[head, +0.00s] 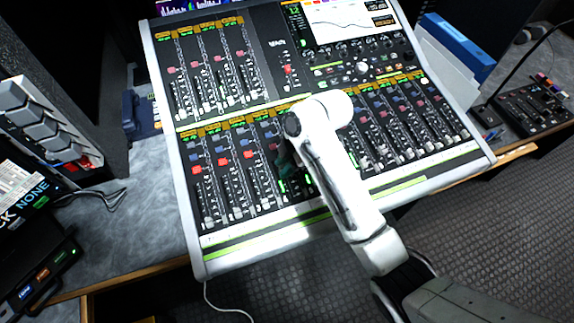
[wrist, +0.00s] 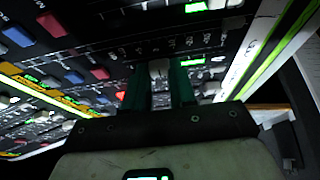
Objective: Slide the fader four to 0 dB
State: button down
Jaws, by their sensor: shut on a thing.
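The fader four cap (wrist: 158,69) is a small pale block in the wrist view, between the two dark green fingers of my gripper (wrist: 160,74). The gripper is shut on it, down at the mixing console's surface. In the head view my gripper (head: 286,158) is over the lower fader bank, about the fourth strip from the left. My white arm covers part of that bank, and the cap itself is hidden there.
The mixing console (head: 165,95) has other fader strips close on both sides, with red and blue buttons above them. An upper fader bank (head: 215,70) and a screen (head: 345,18) lie beyond. A small control box (head: 535,105) stands at right.

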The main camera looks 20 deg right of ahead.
jog(key=c, duration=0.9)
grip_release()
jog(key=p+v, duration=0.1)
jog(key=v, duration=1)
